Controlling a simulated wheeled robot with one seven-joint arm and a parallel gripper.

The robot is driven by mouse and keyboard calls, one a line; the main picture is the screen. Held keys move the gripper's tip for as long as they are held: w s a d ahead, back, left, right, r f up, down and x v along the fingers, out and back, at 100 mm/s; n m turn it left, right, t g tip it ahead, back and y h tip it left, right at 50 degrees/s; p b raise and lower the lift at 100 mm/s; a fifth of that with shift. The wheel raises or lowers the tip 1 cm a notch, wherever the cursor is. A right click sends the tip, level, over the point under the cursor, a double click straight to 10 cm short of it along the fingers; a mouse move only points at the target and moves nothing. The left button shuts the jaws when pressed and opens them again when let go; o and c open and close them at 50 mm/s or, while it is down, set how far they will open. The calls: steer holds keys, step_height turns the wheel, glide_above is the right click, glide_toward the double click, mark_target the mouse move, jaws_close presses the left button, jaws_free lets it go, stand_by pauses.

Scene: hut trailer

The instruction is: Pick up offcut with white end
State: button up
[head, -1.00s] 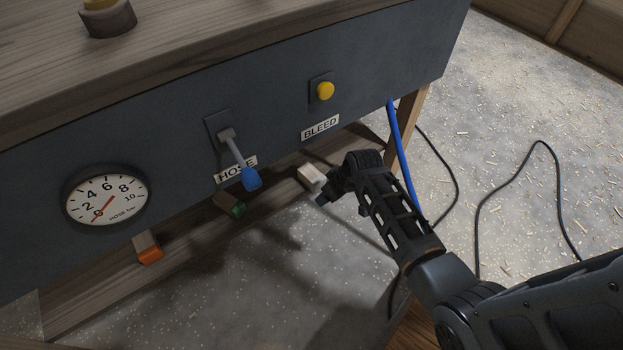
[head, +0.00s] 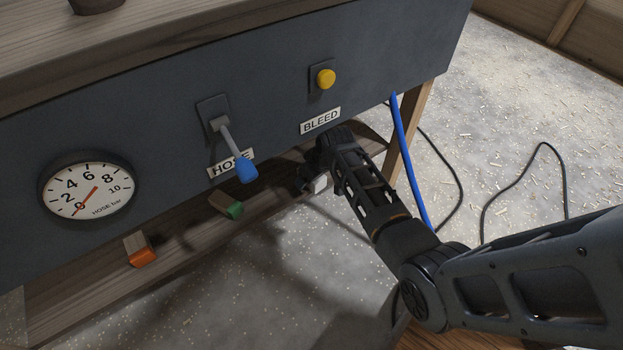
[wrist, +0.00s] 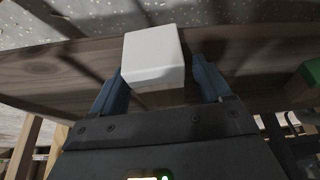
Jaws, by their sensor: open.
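The offcut with the white end (wrist: 152,55) lies between the two blue fingers of my gripper (wrist: 160,82) in the wrist view. A gap shows between the offcut and the right finger; the left finger is very close to it, and I cannot tell whether they touch. The gripper is open. The rest of the offcut is hidden by the gripper and arm.
An offcut with a green end (head: 228,206) and one with an orange end (head: 141,251) lie on the shelf (head: 80,285) to the left. The panel with a gauge (head: 88,190), blue-tipped lever (head: 240,160) and yellow button (head: 326,78) overhangs the shelf. A blue hose (head: 408,160) hangs at right.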

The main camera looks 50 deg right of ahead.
steer(key=c, duration=1.1)
steer(key=shift+o, duration=0.2)
steer(key=shift+r, duration=0.15)
